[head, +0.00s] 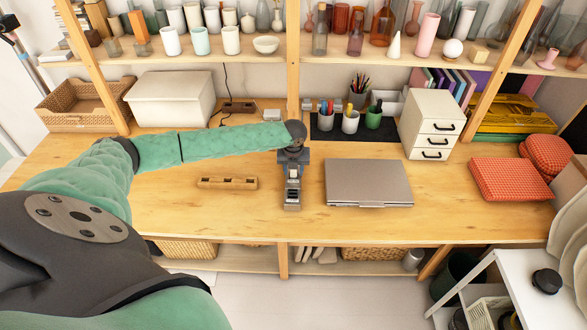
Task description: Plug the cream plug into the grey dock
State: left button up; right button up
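My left gripper (292,203) points down at the desk, near the front edge, between a wooden block and a closed laptop. Its fingertips are small here, and I cannot tell whether they are open or shut, or whether anything is between them. A small pale grey block (272,115) lies at the back of the desk, beyond my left forearm; it may be the dock, but I cannot be sure. I cannot make out a cream plug; it may be hidden by my gripper or arm. My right gripper is not in view.
The wooden block with slots (227,184) lies left of my gripper; the grey laptop (368,183) lies right. Behind are a brown strip with a cable (239,107), a dark mat with pen cups (325,128) and white drawers (432,125). A shelf post (293,70) stands behind my wrist.

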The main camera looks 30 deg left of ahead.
pick_arm(q)
jog(key=shift+o, duration=0.3)
jog(key=shift+r, duration=0.1)
jog(key=r+b, duration=0.1)
jog(key=r, duration=0.1)
jog(key=r+b, duration=0.1)
jog(key=r, duration=0.1)
jog(key=r+b, duration=0.1)
jog(key=r, duration=0.1)
jog(key=shift+s+d, duration=0.15)
jog(key=shift+s, duration=0.1)
jog(key=shift+s+r, duration=0.1)
jog(key=shift+r, duration=0.7)
jog(key=shift+d+f, duration=0.1)
